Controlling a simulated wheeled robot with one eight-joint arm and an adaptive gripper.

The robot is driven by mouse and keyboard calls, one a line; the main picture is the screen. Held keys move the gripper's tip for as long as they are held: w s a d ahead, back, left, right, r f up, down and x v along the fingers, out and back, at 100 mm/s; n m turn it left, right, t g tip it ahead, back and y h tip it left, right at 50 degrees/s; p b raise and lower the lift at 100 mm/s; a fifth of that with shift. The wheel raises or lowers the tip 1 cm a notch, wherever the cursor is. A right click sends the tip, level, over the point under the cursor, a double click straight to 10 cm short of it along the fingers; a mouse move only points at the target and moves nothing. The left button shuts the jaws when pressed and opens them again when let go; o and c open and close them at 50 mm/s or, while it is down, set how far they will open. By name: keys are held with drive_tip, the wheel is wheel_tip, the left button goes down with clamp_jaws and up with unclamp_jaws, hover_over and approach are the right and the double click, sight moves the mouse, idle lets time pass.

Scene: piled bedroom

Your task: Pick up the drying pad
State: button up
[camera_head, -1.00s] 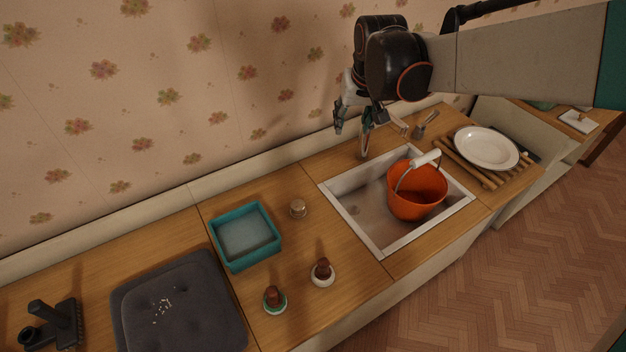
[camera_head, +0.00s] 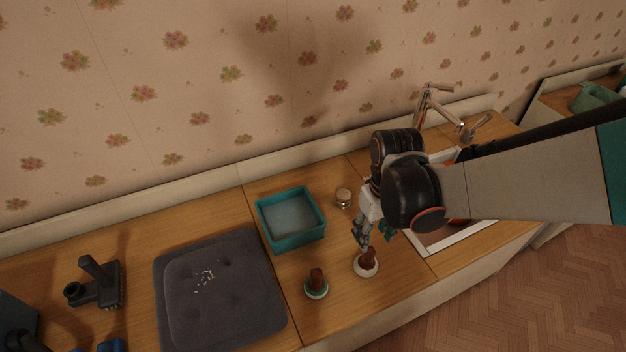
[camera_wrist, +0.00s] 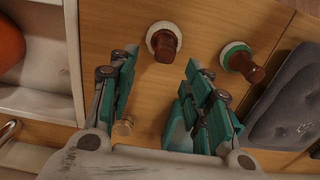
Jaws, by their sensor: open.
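The dark grey, tufted pad (camera_head: 230,312) lies flat on the wooden counter at the lower left of the head view, with white crumbs (camera_head: 205,277) on it. Its edge also shows at the right of the wrist view (camera_wrist: 288,98). My gripper (camera_head: 372,238) is open and empty, over the counter to the right of the pad and close to the brown-handled item with the white base (camera_head: 366,264). In the wrist view my teal fingers (camera_wrist: 165,85) are spread apart, and the pad lies outside them to the right.
A teal tray (camera_head: 290,240) and a second brown-handled item with a green-and-white base (camera_head: 316,284) stand between pad and gripper. A small jar (camera_head: 343,197) is near the tray. A black nozzle-like tool (camera_head: 98,285) lies left of the pad. The sink is partly hidden behind my arm.

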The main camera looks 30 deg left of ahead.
sight(370, 250)
drive_tip(key=f+b, duration=0.1)
drive_tip(key=f, duration=0.1)
drive_tip(key=f+b, duration=0.2)
drive_tip(key=f, duration=0.1)
drive_tip(key=s+f+b, duration=0.1)
drive_tip(key=f, duration=0.1)
drive_tip(key=shift+f, duration=0.15)
drive_tip(key=shift+d, duration=0.1)
clamp_jaws()
